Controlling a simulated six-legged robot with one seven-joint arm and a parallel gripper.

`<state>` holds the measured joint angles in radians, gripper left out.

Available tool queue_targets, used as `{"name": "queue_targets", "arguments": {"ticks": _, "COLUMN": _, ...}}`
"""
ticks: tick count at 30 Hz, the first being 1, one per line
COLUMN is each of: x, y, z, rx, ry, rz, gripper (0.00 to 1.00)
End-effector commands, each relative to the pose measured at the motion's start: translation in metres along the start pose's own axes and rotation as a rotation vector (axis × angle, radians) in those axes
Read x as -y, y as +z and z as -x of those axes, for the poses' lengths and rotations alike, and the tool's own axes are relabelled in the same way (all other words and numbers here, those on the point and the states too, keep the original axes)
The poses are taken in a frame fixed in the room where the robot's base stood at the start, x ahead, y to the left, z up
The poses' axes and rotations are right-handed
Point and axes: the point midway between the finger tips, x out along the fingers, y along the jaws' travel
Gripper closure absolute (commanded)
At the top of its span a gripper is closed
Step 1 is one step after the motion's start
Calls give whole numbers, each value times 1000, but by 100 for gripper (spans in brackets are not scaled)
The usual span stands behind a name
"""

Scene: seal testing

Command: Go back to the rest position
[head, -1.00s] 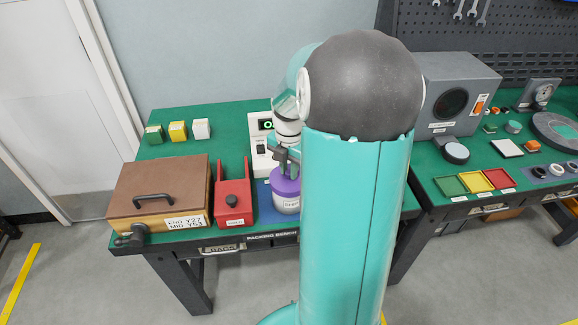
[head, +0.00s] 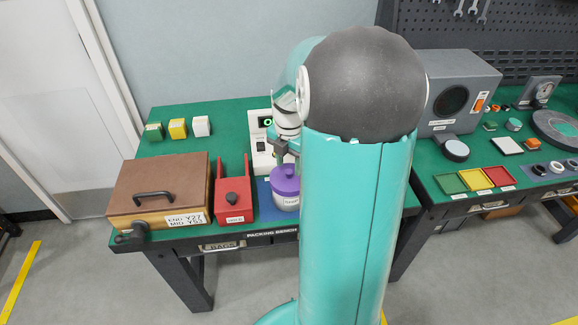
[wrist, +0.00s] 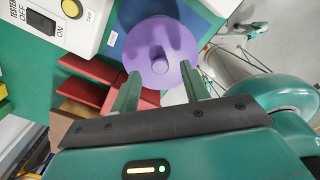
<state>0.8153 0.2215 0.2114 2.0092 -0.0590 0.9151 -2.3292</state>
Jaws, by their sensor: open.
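My gripper (head: 284,148) is open and empty, pointing down over the packing bench. In the wrist view its two fingers (wrist: 160,88) stand apart, with the round purple lid (wrist: 150,40) and its knob (wrist: 160,65) beyond them. In the head view the purple lid (head: 286,180) sits on a white labelled pot (head: 287,204), just below the gripper. There is a small gap between the fingers and the knob. My own arm hides the right side of the bench in the head view.
A white tester with a switch (head: 260,146) stands right behind the pot. A red stand (head: 234,200) and a brown lidded box (head: 158,184) are to the left. Green, yellow and white blocks (head: 178,129) sit at the back left. The bench's back left is mostly clear.

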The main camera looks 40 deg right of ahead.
Motion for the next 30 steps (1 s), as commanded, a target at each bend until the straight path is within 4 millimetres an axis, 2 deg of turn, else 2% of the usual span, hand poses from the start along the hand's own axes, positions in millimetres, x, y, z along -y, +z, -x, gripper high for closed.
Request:
{"name": "queue_targets", "arguments": {"ticks": 13, "x": 0, "y": 0, "z": 47, "rx": 1, "ry": 0, "rz": -1, "gripper": 54}}
{"name": "queue_targets", "arguments": {"ticks": 30, "x": 0, "y": 0, "z": 50, "rx": -1, "ry": -1, "rz": -1, "gripper": 54}}
